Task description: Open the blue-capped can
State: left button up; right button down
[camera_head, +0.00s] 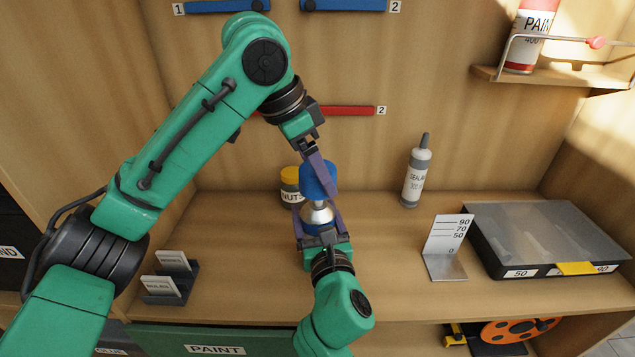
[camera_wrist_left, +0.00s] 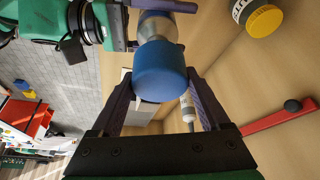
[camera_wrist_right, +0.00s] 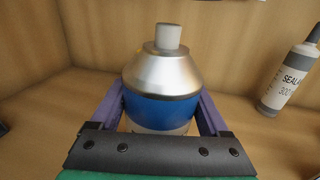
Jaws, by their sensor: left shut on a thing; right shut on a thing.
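The blue cap (camera_head: 318,181) is between the fingers of my left gripper (camera_head: 320,172), which is shut on it from above. It also shows in the left wrist view (camera_wrist_left: 160,70). The can (camera_head: 317,214) has a silver shoulder and a blue band. My right gripper (camera_head: 319,222) is shut around its body from the front and holds it upright. In the right wrist view the can (camera_wrist_right: 162,75) shows a bare pale nozzle on top. The cap is off the can, held above it; the exact gap is hard to tell.
A yellow-lidded NUTS jar (camera_head: 290,186) stands just behind the can. A sealant bottle (camera_head: 416,175), a numbered metal gauge (camera_head: 446,250) and a black case (camera_head: 545,240) are to the right. Small card holders (camera_head: 170,278) stand at left. Bench between is clear.

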grip_release()
